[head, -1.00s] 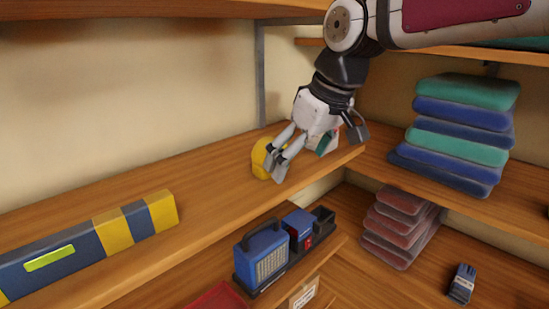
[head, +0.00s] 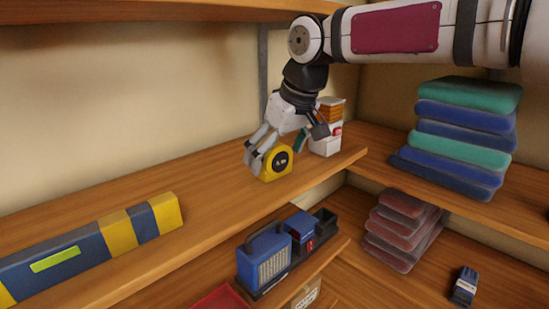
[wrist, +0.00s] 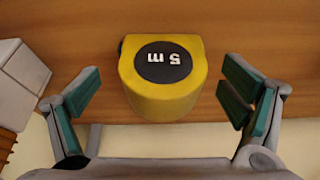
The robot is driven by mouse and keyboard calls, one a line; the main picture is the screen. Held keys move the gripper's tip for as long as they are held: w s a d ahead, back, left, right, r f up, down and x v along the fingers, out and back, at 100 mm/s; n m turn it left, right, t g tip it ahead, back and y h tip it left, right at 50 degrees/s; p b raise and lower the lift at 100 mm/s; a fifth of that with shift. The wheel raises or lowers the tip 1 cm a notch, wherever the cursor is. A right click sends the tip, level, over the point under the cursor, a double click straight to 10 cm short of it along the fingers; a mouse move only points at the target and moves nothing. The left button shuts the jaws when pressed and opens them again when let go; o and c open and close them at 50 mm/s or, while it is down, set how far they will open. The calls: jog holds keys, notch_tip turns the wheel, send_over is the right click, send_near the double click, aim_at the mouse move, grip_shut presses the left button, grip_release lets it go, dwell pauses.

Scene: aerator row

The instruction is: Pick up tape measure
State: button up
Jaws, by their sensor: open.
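The tape measure (head: 276,163) is yellow with a dark round label and stands on the upper wooden shelf near its front edge. It also shows in the wrist view (wrist: 187,99), where its label reads "5 m" upside down. My gripper (head: 283,148) is open around or just above the tape measure in the head view. In the wrist view its fingers (wrist: 158,104) are spread on both sides of the tape measure, with gaps on each side. I cannot tell the exact height of the fingertips above the shelf.
A white box with orange contents (head: 327,142) stands close right of the tape measure. A blue and yellow case (head: 95,249) lies at the left of the shelf (head: 215,182). Folded towels (head: 463,130) are stacked at right. Shelf between case and gripper is clear.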

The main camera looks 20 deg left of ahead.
jog(key=c, duration=1.5)
jog(key=shift+w, duration=0.1)
